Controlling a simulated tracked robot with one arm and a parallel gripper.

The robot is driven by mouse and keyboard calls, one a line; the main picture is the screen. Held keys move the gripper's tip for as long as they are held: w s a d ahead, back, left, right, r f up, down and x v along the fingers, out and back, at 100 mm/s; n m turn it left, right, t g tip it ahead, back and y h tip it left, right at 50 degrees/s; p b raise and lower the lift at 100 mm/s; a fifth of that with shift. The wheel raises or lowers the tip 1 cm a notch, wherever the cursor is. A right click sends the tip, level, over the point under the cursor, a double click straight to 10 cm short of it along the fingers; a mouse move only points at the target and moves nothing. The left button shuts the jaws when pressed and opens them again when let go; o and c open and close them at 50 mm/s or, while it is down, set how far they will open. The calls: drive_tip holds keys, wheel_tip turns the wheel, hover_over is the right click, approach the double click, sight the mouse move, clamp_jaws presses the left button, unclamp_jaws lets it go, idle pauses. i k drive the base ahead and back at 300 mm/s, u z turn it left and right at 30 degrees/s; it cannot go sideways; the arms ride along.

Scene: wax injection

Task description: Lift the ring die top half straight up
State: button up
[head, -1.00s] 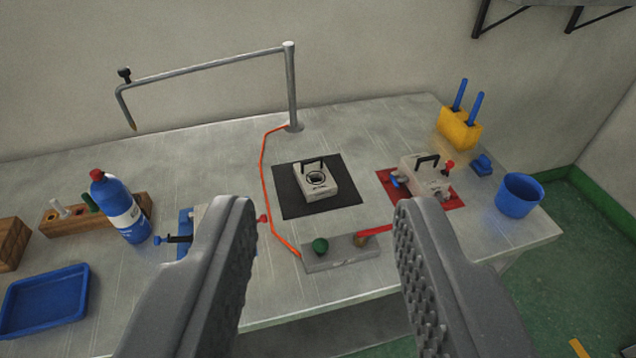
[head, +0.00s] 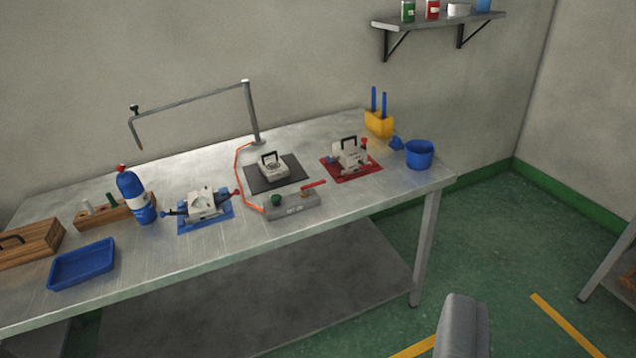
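Several pale blocks stand on the metal bench. One block (head: 275,172) with a black handle and a round dark mark on top lies on a black mat (head: 292,183). A second pale die (head: 351,158) with a black handle sits on a red mat (head: 366,173), with red and blue knobs at its sides. A third pale die (head: 204,202), with no handle showing, sits on a blue mat (head: 186,225) between a red and a blue knob. I cannot tell which is the ring die. One grey finger of my gripper (head: 462,325) shows at the bottom right, far from the dies; the other is hidden.
A grey base (head: 293,210) with a green knob and red lever stands before the black mat. A bent pipe stand (head: 251,112) rises behind. A blue bottle (head: 134,198), blue tray (head: 82,265) and wooden blocks are left; a blue cup (head: 419,154) and yellow holder (head: 379,124) are right.

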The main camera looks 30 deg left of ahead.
sight(280, 170)
drive_tip(key=z, duration=0.05)
drive_tip(key=i, duration=0.8)
drive_tip(key=u, duration=0.5)
drive_tip(key=i, duration=1.55)
drive_tip(key=u, duration=0.85)
drive_tip(key=i, duration=0.5)
drive_tip(key=u, duration=0.25)
